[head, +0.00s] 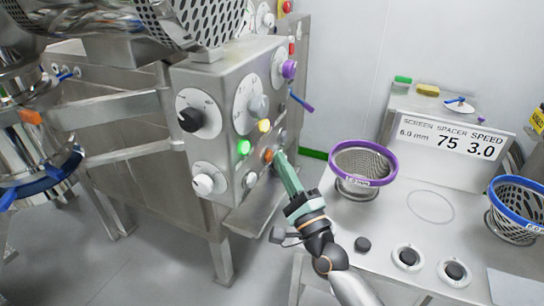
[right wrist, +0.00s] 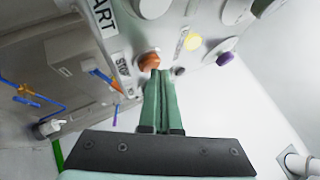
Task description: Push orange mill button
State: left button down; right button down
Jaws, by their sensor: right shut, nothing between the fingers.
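The orange button (head: 268,155) is on the front of the grey mill control panel (head: 212,125), below the yellow and green lights. It also shows in the right wrist view (right wrist: 149,61), just beyond my fingertips. My right gripper (head: 281,156) is shut and empty, its green fingers pointing at the button. In the right wrist view the tips overlap the button's lower edge; I cannot tell whether they touch it or press it. My left gripper is not in view.
Knobs and a green light (head: 243,147) surround the button. A purple-rimmed sieve (head: 363,150) and a blue-rimmed sieve (head: 520,185) stand on the console at the right, behind a row of black knobs. A steel frame stands at the left.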

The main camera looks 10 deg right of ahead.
jog(key=shift+w+a, duration=0.15)
jog(key=shift+a, duration=0.05)
dwell(0.6)
jog(key=shift+s+d, duration=0.55)
jog(key=shift+d, duration=0.2)
jog(key=s+d, duration=0.1)
jog(key=d, duration=0.1)
jog(key=s+d, duration=0.1)
jog(key=d, duration=0.1)
jog(key=shift+s, duration=0.4)
